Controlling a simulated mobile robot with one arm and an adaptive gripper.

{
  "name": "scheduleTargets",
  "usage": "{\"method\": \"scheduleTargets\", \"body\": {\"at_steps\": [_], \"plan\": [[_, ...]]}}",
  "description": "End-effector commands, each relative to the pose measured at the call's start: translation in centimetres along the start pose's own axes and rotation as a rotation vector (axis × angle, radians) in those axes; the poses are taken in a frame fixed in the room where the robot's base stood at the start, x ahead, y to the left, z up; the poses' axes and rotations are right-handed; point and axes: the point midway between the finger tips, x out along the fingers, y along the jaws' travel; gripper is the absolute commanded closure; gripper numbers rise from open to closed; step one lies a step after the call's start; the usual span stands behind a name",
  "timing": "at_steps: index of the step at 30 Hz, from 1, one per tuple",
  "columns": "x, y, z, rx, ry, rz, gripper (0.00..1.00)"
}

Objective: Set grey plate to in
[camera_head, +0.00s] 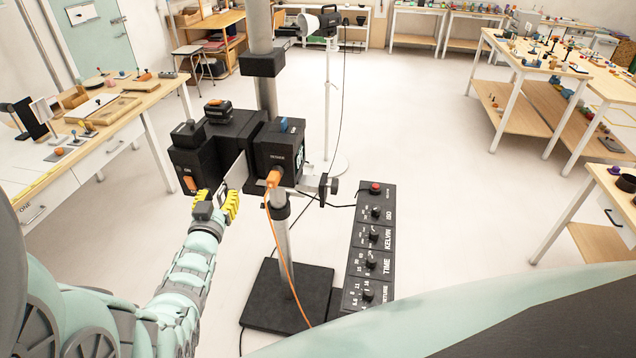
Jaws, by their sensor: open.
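The grey plate (235,172) is a thin light piece on the near side of a black stand-mounted device (222,138). It sticks out towards me between the left box, marked ON, and the right box of the device. How deep it sits in the gap is hard to tell. My gripper (217,202), with yellow finger pads, is open just below the plate, one pad to each side of its lower end. The lower end is close to or between the pads; contact cannot be made out.
An orange cable (273,225) hangs from the right box, close to my gripper. A black control panel (369,250) with knobs stands right of the base plate (286,292). A lamp stand (327,100) rises behind. Cluttered tables line both sides; the middle floor is clear.

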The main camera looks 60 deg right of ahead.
Motion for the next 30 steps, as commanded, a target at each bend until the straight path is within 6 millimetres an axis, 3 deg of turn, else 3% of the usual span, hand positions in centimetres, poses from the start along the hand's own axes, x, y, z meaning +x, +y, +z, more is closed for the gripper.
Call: {"method": "scheduleTargets", "body": {"at_steps": [13,14,27,30], "plan": [[0.37,-0.12,0.03,-0.002,-0.002,-0.003,0.61],[0.37,-0.13,0.02,-0.002,-0.002,-0.003,0.56],[0.37,-0.12,0.02,-0.002,-0.002,-0.003,1.00],[0.36,-0.13,0.02,-0.002,-0.002,-0.004,1.00]]}}
